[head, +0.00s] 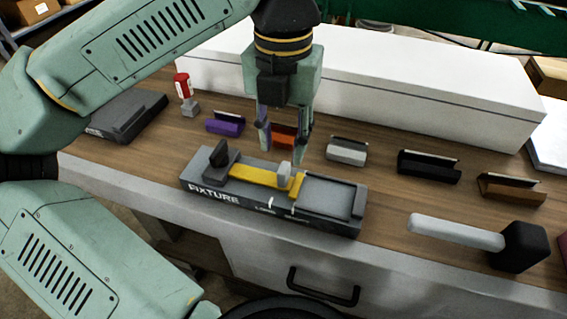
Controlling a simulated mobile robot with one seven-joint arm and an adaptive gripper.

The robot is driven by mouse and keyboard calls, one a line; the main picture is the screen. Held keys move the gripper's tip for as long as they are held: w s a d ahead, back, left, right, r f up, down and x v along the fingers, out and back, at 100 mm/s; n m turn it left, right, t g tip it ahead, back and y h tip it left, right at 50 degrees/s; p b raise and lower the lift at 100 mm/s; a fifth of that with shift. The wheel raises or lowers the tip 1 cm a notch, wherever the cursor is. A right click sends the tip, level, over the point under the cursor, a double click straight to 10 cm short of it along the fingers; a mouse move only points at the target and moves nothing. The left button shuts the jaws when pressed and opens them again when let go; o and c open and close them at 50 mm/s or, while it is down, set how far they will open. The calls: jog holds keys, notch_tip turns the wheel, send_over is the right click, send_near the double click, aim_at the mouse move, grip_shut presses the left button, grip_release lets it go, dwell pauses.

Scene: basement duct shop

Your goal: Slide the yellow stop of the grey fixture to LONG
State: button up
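The grey fixture (333,196) lies on the workbench, with FIXTURE lettered on its front left. Smaller lettering to the right of that is too small to read surely. The yellow stop (253,175) lies along the top of the fixture, with a yellow crosspiece at its right end near the middle. A pale grey knob (284,171) stands up near that end. My gripper (283,150) points down above and behind the fixture, near the knob. Its two fingers are apart with nothing seen between them, and it appears clear of the knob.
Behind the fixture stand small purple (225,124), orange (284,134), grey (346,151), black (428,167) and brown (511,188) blocks. A mallet (470,234) lies at the right. A long white box (420,95) closes off the back.

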aim_at(284, 167)
notch_tip(284, 167, down, 7)
jog(key=shift+p, duration=0.3)
jog(key=shift+c, duration=0.5)
grip_shut()
dwell(0.4)
